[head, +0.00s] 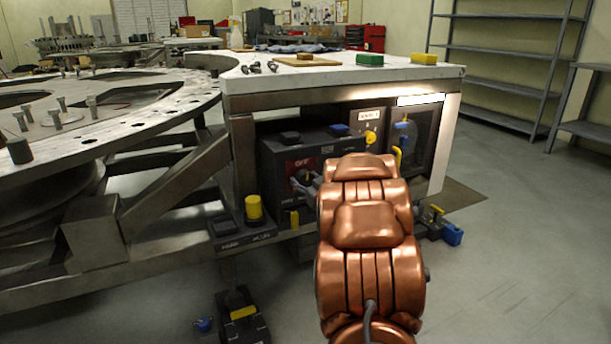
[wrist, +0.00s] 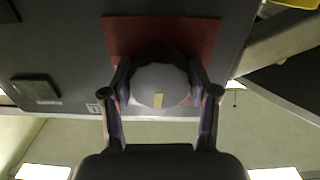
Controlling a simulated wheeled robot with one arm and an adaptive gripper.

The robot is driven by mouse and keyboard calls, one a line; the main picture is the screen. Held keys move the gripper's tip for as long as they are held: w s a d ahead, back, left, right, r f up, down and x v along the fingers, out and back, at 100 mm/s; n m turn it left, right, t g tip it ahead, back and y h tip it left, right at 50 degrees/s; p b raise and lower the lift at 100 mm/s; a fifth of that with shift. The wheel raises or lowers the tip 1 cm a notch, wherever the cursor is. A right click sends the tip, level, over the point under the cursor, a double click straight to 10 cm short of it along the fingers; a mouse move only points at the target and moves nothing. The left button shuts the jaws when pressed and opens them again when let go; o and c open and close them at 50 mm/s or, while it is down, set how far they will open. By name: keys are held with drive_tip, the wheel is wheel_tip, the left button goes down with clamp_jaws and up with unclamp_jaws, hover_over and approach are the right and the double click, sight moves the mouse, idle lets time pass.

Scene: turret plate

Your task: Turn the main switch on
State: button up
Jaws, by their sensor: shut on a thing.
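The main switch is a round grey knob (wrist: 160,78) with a short yellow mark on its face. It sits on a red plate (wrist: 208,40) on a dark box. In the head view the red plate (head: 293,164) reads "OFF" and the dark knob is partly hidden by my gripper (head: 306,184). In the wrist view my gripper (wrist: 160,92) has one finger on each side of the knob and is shut on it. The yellow mark lies at the knob's edge nearest the bottom of the wrist picture.
A yellow button (head: 254,207) stands on a low panel left of my arm. A panel with a yellow knob (head: 370,137) and a blue part with a yellow handle (head: 404,130) are right of the box. The worktop (head: 340,75) overhangs the box.

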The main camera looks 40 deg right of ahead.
drive_tip(key=m+p, duration=0.1)
drive_tip(key=p, duration=0.1)
drive_tip(key=shift+r+p, duration=0.35)
drive_tip(key=shift+r, duration=0.05)
drive_tip(key=m+p, duration=0.3)
drive_tip(key=p, duration=0.3)
drive_tip(key=shift+a+f+m+p, duration=0.1)
drive_tip(key=shift+f+m+p, duration=0.05)
drive_tip(key=shift+m+p, duration=0.15)
drive_tip(key=m+p, duration=0.4)
drive_tip(key=p, duration=0.2)
drive_tip(key=m+p, duration=0.3)
drive_tip(key=m, duration=0.1)
drive_tip(key=shift+f, duration=0.1)
drive_tip(key=shift+f+m+p, duration=0.15)
drive_tip(key=shift+m+p, duration=0.65)
drive_tip(key=shift+m, duration=1.2)
drive_tip(key=o, duration=1.2)
drive_tip(key=shift+c, duration=0.2)
